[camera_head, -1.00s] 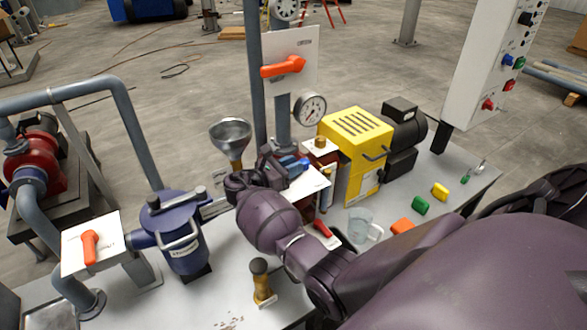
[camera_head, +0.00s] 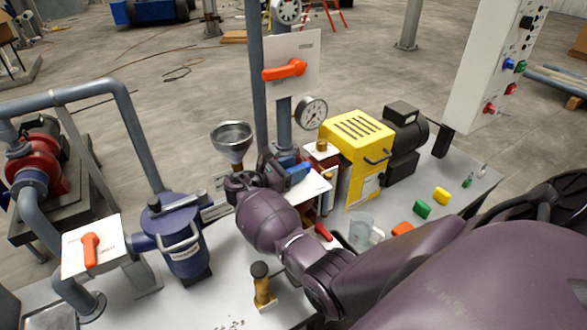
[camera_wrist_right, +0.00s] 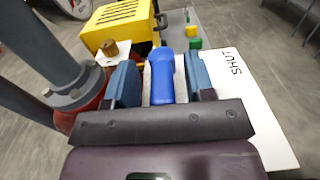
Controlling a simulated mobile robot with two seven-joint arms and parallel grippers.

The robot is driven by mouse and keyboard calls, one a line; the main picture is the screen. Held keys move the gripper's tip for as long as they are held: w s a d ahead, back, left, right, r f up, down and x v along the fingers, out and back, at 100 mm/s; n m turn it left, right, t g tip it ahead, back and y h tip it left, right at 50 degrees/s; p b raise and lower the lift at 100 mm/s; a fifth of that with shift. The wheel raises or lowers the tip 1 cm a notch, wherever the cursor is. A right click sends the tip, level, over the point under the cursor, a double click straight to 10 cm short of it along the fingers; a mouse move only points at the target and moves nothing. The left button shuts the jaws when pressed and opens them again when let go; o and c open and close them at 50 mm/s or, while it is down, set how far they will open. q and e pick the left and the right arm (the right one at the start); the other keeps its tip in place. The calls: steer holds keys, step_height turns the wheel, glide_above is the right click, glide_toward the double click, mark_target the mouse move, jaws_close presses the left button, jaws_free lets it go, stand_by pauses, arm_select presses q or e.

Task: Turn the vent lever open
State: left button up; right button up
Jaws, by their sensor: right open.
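A blue lever (camera_wrist_right: 162,78) shows in the right wrist view over a white plate (camera_wrist_right: 250,105) marked SHUT. I take it to be the vent lever. My right gripper (camera_wrist_right: 161,82) is open, with one finger on each side of the lever. Small gaps show between lever and fingers. In the head view my right gripper (camera_head: 285,170) is at the white plate (camera_head: 315,190), in the middle of the bench. My arm and hand hide part of the plate and lever there. My left gripper is not in view.
A yellow pump housing (camera_head: 355,145) stands just behind, with a brass knob (camera_wrist_right: 110,48) near the fingers. A funnel (camera_head: 232,140), a gauge (camera_head: 312,111) and a blue strainer (camera_head: 180,240) stand around. A glass beaker (camera_head: 361,230) is close to my forearm.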

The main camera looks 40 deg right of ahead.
steer(key=shift+a, duration=0.1)
steer(key=w+a+b, duration=0.1)
steer(key=a, duration=0.9)
steer(key=shift+w+a, duration=0.2)
steer(key=shift+a, duration=0.05)
